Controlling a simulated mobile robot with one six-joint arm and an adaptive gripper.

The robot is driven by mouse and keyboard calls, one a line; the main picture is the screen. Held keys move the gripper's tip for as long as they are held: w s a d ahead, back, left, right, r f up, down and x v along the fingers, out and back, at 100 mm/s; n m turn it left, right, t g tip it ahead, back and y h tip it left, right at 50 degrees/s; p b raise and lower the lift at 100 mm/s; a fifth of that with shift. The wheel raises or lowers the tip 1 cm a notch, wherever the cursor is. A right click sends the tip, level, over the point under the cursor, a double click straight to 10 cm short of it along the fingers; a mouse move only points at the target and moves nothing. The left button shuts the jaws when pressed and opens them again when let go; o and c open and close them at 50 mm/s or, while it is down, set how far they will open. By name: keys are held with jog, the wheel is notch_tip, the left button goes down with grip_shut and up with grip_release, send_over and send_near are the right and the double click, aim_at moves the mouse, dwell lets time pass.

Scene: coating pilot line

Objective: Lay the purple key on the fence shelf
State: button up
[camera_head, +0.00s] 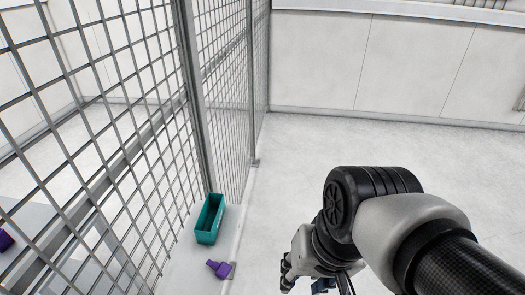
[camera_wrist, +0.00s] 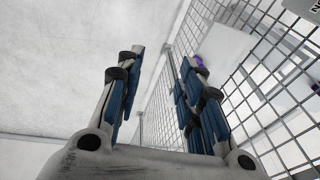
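A small purple object (camera_head: 219,268), which looks like the purple key, lies near the right edge of a pale shelf (camera_head: 182,270) along the mesh fence. My gripper (camera_head: 287,274) is at the bottom of the head view, to the right of the purple object and apart from it. In the wrist view my gripper (camera_wrist: 162,62) has its two blue-padded fingers spread, with nothing between them. A purple bit (camera_wrist: 199,61) shows just beyond the right finger; I cannot tell which object it is.
A teal open bin (camera_head: 209,221) stands on the shelf behind the purple object. The mesh fence (camera_head: 110,110) runs along the left. Another purple thing (camera_head: 5,240) shows at the left edge, beyond the mesh. The floor (camera_head: 330,140) to the right is clear.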

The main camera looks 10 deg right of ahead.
jog(key=r+n+t, duration=0.1)
jog(key=d+r+n+t+h, duration=0.1)
jog(key=n, duration=0.1)
jog(key=shift+s+d, duration=0.1)
jog(key=shift+s, duration=0.3)
jog(key=shift+o, duration=0.5)
